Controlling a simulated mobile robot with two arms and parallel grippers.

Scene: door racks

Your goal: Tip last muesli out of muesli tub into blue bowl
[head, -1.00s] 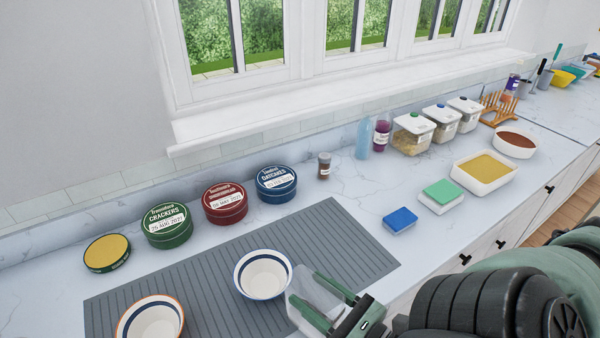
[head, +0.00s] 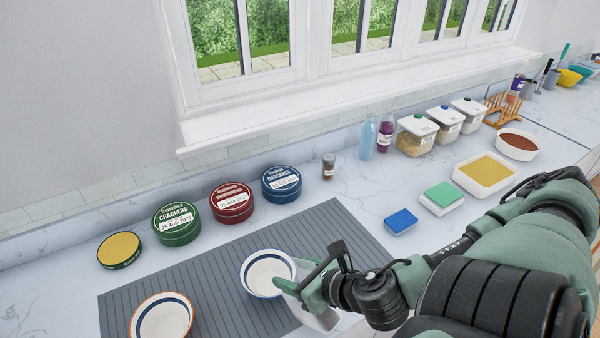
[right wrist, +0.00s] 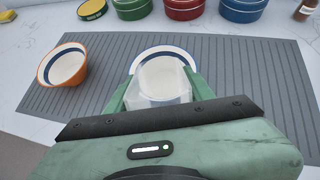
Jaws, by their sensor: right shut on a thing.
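The blue bowl (head: 262,262), white with a blue rim, stands on the grey ribbed mat (head: 215,262). My right gripper (head: 303,280) is shut on a clear tub (head: 322,318) at the bowl's near right side. In the right wrist view the tub (right wrist: 160,88) sits between the fingers, its far end overlapping the bowl (right wrist: 164,62). The tub looks tilted. I see no muesli in the tub or the bowl, though the gripper hides part of both. My left gripper is out of view.
An orange-rimmed bowl (head: 162,320) stands left on the mat. Round tins (head: 232,203) line the back, with a small jar (head: 328,167). A blue sponge (head: 400,222), green-topped box (head: 440,198) and lidded containers (head: 415,136) are on the right. The mat's right part is clear.

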